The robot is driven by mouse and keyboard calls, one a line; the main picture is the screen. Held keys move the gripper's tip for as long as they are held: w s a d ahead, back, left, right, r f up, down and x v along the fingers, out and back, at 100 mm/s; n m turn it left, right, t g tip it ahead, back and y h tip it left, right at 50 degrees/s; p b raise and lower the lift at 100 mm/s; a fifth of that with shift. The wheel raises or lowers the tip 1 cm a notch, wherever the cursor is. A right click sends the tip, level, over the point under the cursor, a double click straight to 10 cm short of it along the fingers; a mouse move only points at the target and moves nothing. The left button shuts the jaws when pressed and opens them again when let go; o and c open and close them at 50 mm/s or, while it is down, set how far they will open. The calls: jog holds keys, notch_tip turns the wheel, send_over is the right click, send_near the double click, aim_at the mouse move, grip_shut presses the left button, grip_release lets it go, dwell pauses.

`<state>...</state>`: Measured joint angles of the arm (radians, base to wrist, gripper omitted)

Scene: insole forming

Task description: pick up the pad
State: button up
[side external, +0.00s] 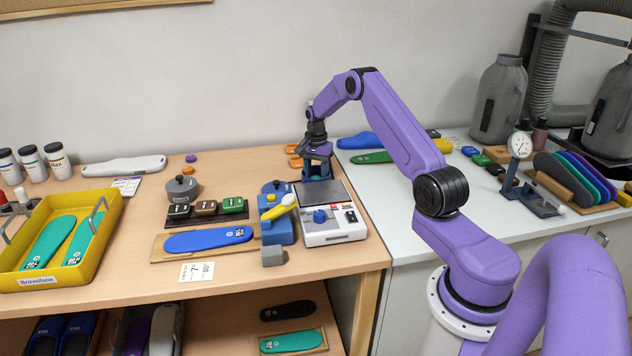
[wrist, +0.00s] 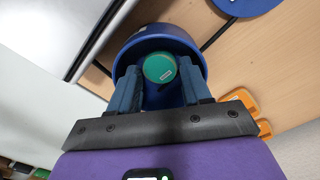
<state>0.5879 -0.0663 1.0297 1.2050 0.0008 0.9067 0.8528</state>
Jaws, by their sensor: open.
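A round teal piece with a small white label, which looks like the pad (wrist: 160,67), sits inside a dark blue round cup (wrist: 178,44) in the wrist view. My gripper (wrist: 160,79) is open, with one blue finger on each side of the pad's near part. The fingers reach into the cup's mouth; I cannot tell whether they touch the pad. In the side view my gripper (side external: 317,156) points down at the blue cup (side external: 317,171), behind the grey-topped device, and the pad is hidden there.
A white device with a grey plate (side external: 334,236) stands just in front of the cup. Small orange pieces (side external: 295,156) lie beside it. A blue press (side external: 275,222), a blue insole on a board (side external: 208,240) and a yellow tray (side external: 112,213) are further left.

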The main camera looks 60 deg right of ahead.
jog(key=shift+f, duration=0.35)
jog(key=c, duration=0.7)
jog(key=shift+r, duration=0.15)
